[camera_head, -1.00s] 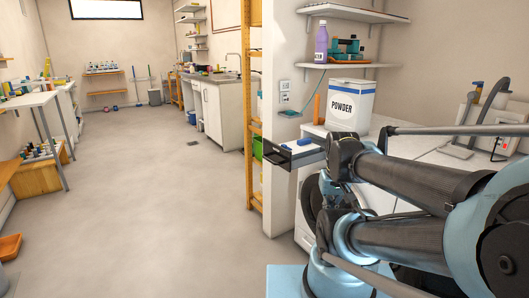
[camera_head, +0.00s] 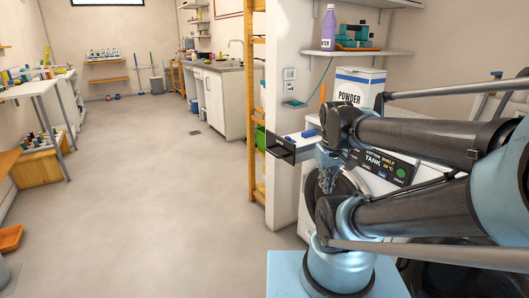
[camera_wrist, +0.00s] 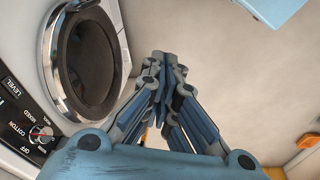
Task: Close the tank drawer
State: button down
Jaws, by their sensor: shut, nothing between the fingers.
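The tank drawer (camera_head: 281,148) is pulled out at the upper left of the white washing machine in the head view. Its dark front stands clear of the machine, and a blue item (camera_head: 309,133) shows at its top. The machine's panel reads "TANK" (camera_head: 376,160). My gripper (camera_head: 326,187) is below and to the right of the drawer front, apart from it, before the machine's round door. In the wrist view my gripper's fingers (camera_wrist: 168,62) are together and empty. The drawer cannot be made out there.
The round door (camera_wrist: 88,58) and dial panel (camera_wrist: 38,133) are close on the left in the wrist view. A powder box (camera_head: 357,88) stands on the machine. A wall edge and an orange rack (camera_head: 257,110) are left of the drawer. The floor further left is clear.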

jog(key=w+a+r+n, duration=0.4)
jog(key=w+r+n, duration=0.2)
jog(key=w, duration=0.2)
jog(key=w+a+r+n+h, duration=0.1)
jog(key=w+a+n, duration=0.75)
jog(key=a, duration=0.25)
jog(key=w+a+r+n+h, duration=0.1)
jog(key=w+a+n+h, duration=0.1)
jog(key=w+a+n, duration=0.65)
jog(key=w+d+f, duration=0.1)
jog(key=w+f, duration=0.1)
jog(key=f, duration=0.3)
jog(key=w+d+f+m, duration=0.1)
jog(key=w+f, duration=0.1)
jog(key=f, duration=0.3)
jog(key=shift+d, duration=0.3)
jog(key=shift+w+d, duration=0.1)
jog(key=shift+d, duration=0.05)
jog(key=shift+w, duration=0.1)
